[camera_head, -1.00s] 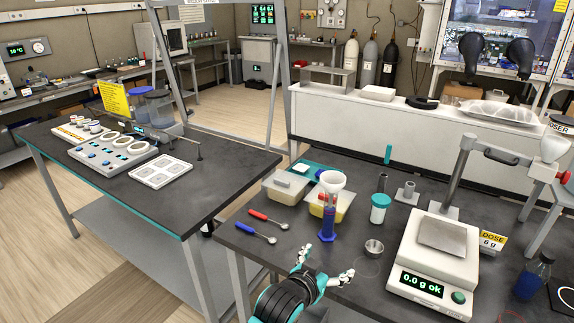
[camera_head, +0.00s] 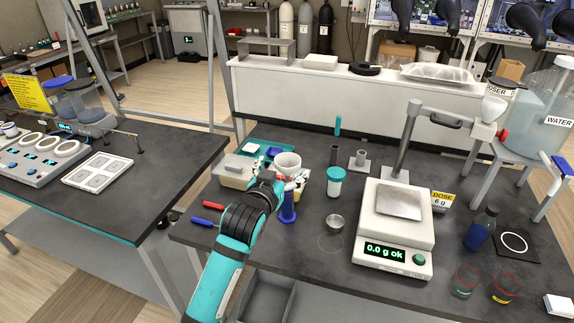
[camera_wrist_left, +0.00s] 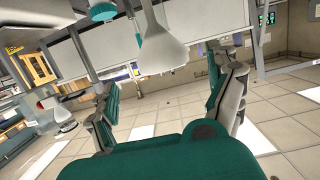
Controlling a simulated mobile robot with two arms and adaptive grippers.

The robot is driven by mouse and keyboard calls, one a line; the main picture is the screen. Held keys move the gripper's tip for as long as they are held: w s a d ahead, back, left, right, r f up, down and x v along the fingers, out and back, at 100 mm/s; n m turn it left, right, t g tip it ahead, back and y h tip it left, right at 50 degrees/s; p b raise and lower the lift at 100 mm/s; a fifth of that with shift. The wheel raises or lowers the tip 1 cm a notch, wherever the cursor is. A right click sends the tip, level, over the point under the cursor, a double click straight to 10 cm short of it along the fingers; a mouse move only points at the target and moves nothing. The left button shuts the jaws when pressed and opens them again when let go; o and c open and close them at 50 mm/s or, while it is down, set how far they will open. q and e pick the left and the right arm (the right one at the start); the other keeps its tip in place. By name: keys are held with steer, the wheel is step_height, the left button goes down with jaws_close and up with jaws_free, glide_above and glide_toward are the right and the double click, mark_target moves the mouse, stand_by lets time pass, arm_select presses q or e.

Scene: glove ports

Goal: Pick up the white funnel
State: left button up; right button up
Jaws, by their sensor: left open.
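The white funnel (camera_head: 288,160) sits wide end up on top of a blue cylinder (camera_head: 288,208) on the dark table. My left gripper (camera_head: 289,182) is open just in front of the funnel, near its lower part, and partly covers it in the head view. In the left wrist view, which is upside down, the white funnel (camera_wrist_left: 160,47) shows ahead between the two spread fingers (camera_wrist_left: 168,98). I cannot tell whether a finger touches it. My right gripper is not in view.
A teal-lidded jar (camera_head: 336,182) stands right of the funnel, with a small metal cup (camera_head: 335,222) in front. A clear-sided tub (camera_head: 236,171) is to the left. The balance (camera_head: 394,228) stands further right.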

mark_target(291, 156)
arm_select(q)
steer(key=p+x, duration=0.1)
steer(key=x, duration=0.1)
steer(key=p+x, duration=0.1)
steer(key=x, duration=0.1)
steer(key=shift+w+a+r, duration=0.1)
steer(key=shift+w+a, duration=0.05)
steer(key=shift+w, duration=0.3)
steer(key=shift+w+d, duration=0.25)
steer(key=shift+w, duration=0.25)
steer(key=shift+f, duration=0.2)
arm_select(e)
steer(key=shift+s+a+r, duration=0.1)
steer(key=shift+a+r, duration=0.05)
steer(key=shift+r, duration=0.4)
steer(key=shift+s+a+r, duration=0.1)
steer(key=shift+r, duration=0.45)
arm_select(q)
steer(key=c, duration=0.9)
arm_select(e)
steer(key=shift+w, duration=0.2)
